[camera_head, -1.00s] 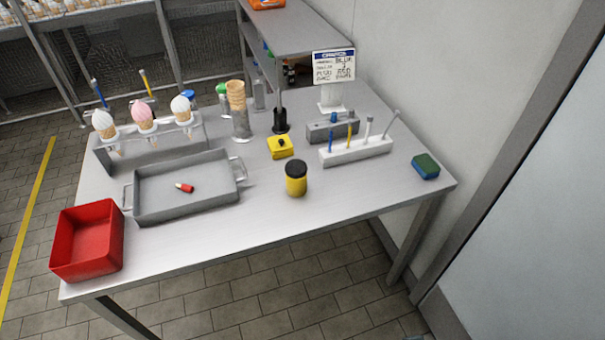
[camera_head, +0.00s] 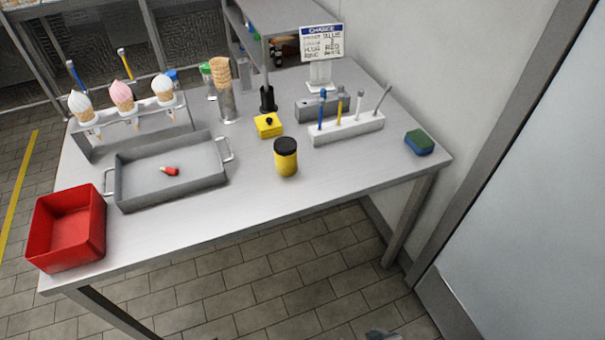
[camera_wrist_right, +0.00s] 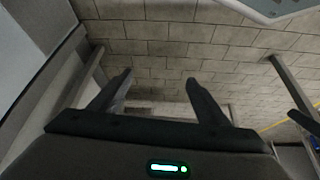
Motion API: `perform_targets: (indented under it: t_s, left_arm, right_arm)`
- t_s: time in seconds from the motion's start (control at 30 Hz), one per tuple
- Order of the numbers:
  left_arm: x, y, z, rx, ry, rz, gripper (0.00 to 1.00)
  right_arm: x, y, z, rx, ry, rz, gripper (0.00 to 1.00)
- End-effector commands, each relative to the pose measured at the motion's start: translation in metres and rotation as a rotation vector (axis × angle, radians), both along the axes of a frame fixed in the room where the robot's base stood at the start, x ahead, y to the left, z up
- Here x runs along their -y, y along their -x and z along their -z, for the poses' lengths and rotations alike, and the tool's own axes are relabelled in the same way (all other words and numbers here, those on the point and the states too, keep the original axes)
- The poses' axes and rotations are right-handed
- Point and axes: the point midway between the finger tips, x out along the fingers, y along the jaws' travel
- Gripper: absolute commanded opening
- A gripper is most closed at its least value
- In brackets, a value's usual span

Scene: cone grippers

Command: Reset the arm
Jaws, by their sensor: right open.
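My right gripper (camera_wrist_right: 158,80) shows in the right wrist view with its two dark fingers spread apart. Nothing is between them; the tiled floor lies beyond. A small grey shape (camera_head: 381,334) at the bottom edge of the head view may be part of my right arm, but too little shows to tell. My left gripper is in neither view.
The metal table (camera_head: 235,205) carries a cone rack (camera_head: 137,126), a grey tray (camera_head: 190,182) holding a small red-tipped item (camera_head: 170,171), a red bin (camera_head: 68,232), a yellow jar (camera_head: 286,160), a white pen holder (camera_head: 348,129) and a sponge (camera_head: 419,142). Tiled floor (camera_head: 280,270) is clear in front.

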Motion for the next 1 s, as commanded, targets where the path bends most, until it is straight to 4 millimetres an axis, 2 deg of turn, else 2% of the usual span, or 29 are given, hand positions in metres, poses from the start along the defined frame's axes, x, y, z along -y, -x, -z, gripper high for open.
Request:
perform_targets:
  t_s: [0.03, 0.2, 0.3, 0.4, 0.5, 0.6, 1.0]
  left_arm:
    - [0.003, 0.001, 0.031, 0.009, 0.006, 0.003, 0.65]
    - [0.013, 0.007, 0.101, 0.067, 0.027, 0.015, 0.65]
    - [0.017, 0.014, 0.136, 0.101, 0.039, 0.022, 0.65]
    - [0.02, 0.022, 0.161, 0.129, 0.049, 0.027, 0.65]
    - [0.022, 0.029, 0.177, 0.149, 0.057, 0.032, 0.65]
    - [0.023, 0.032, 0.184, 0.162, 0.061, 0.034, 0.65]
    - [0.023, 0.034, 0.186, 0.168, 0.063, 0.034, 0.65]
  right_arm:
    - [-0.003, 0.001, 0.031, 0.009, -0.006, -0.003, 0.69]
    - [-0.013, 0.007, 0.101, 0.068, -0.027, -0.014, 0.69]
    - [-0.018, 0.014, 0.136, 0.1, -0.04, -0.022, 0.69]
    - [-0.02, 0.022, 0.161, 0.129, -0.049, -0.028, 0.69]
    - [-0.022, 0.029, 0.177, 0.149, -0.057, -0.031, 0.69]
    - [-0.023, 0.032, 0.184, 0.161, -0.062, -0.033, 0.69]
    - [-0.024, 0.033, 0.186, 0.168, -0.064, -0.034, 0.69]
